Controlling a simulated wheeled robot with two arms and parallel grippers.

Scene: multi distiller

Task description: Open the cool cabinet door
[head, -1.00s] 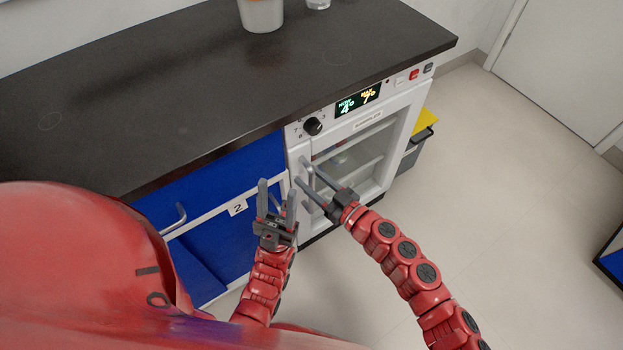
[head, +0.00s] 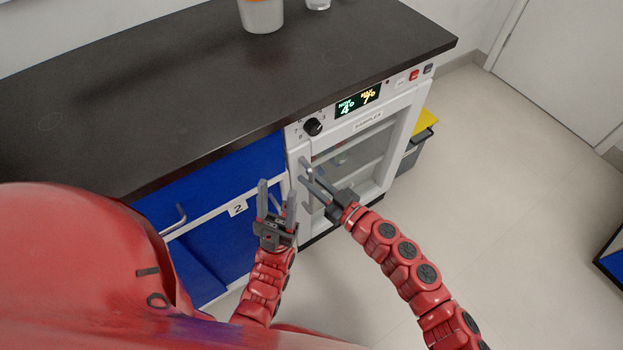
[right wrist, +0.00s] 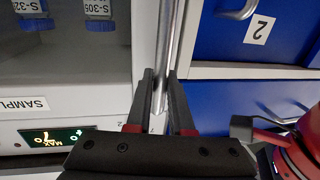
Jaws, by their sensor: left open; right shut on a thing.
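The cool cabinet (head: 385,160) is a white unit with a glass door (head: 350,155), under the dark worktop. The door looks closed. Its upright metal handle (head: 305,165) is on the door's left side. My right gripper (head: 314,178) is shut on the handle. In the right wrist view the fingers of my right gripper (right wrist: 163,85) stand on either side of the handle bar (right wrist: 167,40). My left gripper (head: 277,192) is open and empty, in front of the blue drawers just left of the handle.
Blue drawers (head: 215,170) with bar handles and a "2" label adjoin the cabinet on the left. Blue-capped bottles (right wrist: 98,22) show behind the glass. A grey bin with a yellow lid (head: 425,122) stands right of the cabinet. The floor (head: 500,220) in front is clear.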

